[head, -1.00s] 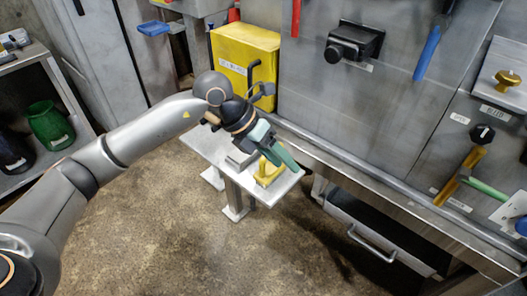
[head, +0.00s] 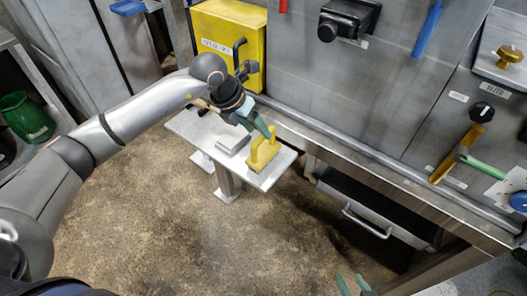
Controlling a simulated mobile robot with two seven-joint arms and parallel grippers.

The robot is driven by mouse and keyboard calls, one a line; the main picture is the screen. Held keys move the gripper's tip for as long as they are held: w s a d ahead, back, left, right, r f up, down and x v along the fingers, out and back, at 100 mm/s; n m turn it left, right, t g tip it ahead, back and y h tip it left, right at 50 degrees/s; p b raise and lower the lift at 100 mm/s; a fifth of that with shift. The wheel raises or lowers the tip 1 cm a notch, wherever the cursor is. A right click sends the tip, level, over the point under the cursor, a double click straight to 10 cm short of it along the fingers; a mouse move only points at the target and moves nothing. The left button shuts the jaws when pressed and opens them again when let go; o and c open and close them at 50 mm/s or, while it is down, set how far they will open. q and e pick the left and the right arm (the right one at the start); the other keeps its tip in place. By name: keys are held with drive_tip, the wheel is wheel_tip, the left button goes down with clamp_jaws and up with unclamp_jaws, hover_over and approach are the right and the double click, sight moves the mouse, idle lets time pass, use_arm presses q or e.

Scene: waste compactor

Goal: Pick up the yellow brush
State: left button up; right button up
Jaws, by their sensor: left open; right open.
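The yellow brush (head: 258,163), with an upright loop handle, rests on the small metal table (head: 272,179) near its right end. My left gripper (head: 264,130) comes in from the left, its green fingers pointing down to the right at the top of the brush handle. It is open and empty. I cannot tell whether the fingers touch the handle. My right gripper (head: 353,286) shows only as two green fingertips, apart and empty, at the bottom edge, away from the brush.
A flat grey block (head: 233,143) lies on the table left of the brush. A yellow box (head: 224,37) stands behind. The steel machine wall with a pipe (head: 330,146), a ledge and a drawer (head: 366,214) is to the right. The floor in front is clear.

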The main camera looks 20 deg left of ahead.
use_arm(q)
hover_over(264, 148)
drive_tip(key=s, duration=0.1)
wheel_tip(264, 148, down, 4)
drive_tip(key=shift+s+d+f, duration=0.1)
drive_tip(key=shift+d, duration=0.05)
clamp_jaws()
idle(1.2)
